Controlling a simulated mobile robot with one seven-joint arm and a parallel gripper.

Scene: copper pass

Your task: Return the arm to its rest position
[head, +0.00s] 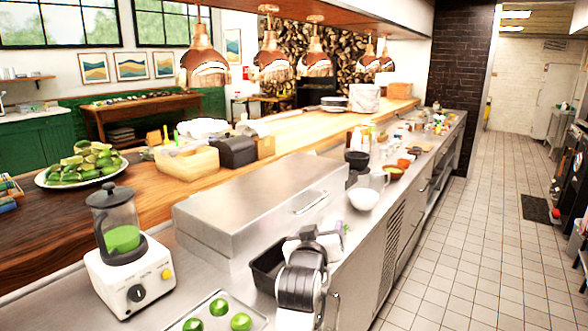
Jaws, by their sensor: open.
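My arm rises from the bottom of the head view, over the front edge of the steel counter (185,258). Its dark grey link is nearest the camera. My gripper (318,242) is at the far end of this link, above the counter and just right of a black tray (264,279). It is small and partly covered by the arm, so its fingertips are hard to make out. It is open, and I see nothing held in it.
A blender (127,285) with green contents and a tray of limes (241,322) stand at the near left. A closed steel box (262,195) lies behind the black tray. A white bowl (363,199) and dark cups stand beyond.

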